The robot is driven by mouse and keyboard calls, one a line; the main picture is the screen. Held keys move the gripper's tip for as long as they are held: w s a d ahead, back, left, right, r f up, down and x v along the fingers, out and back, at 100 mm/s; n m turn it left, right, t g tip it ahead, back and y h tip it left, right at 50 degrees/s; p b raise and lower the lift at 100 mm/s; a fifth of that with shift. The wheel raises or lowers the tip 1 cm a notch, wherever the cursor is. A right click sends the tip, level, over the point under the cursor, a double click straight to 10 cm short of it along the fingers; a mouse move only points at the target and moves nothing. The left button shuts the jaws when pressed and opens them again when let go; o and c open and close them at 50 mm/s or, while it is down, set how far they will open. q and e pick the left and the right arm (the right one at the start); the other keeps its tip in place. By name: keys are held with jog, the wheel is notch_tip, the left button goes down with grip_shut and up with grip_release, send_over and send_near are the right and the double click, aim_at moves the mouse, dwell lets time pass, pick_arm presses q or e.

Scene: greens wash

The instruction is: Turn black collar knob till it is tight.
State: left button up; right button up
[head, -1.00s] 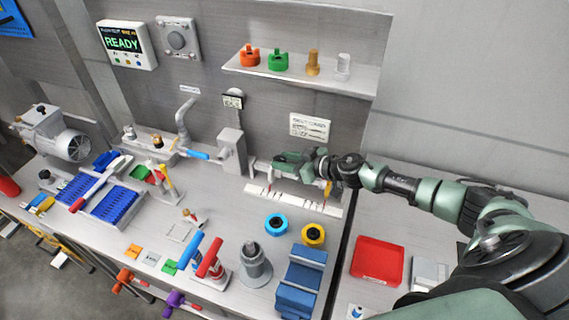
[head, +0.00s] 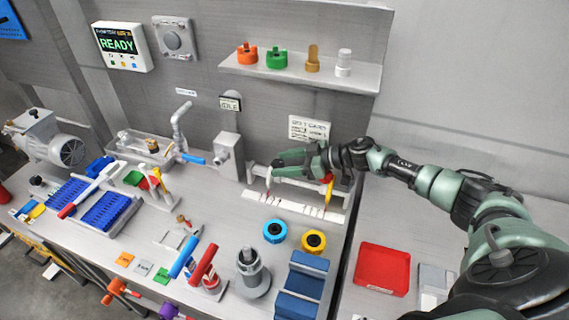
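My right gripper (head: 289,160) reaches in from the right, its green fingers pointing left at the white horizontal pipe (head: 298,173) that runs from the grey box (head: 229,155) on the back wall. The fingers are side-on and small, so I cannot tell whether they are open or shut. I cannot make out a black collar knob; the gripper and wrist cover part of the pipe. A yellow and red lever (head: 328,187) hangs at the pipe's right part, below the wrist. My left gripper is not in view.
A white marked strip (head: 293,207) lies under the pipe. On the bench are a blue ring (head: 274,231), a yellow ring (head: 313,241), a grey cylinder (head: 253,276) and blue blocks (head: 302,285). A red tray (head: 382,269) is at right. A shelf (head: 305,75) with fittings is above.

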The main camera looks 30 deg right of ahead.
jog(key=b+v, duration=0.2)
jog(key=v, duration=0.4)
jog(key=shift+s+d, duration=0.3)
jog(key=shift+s+d+r, duration=0.3)
jog(key=shift+r, duration=0.05)
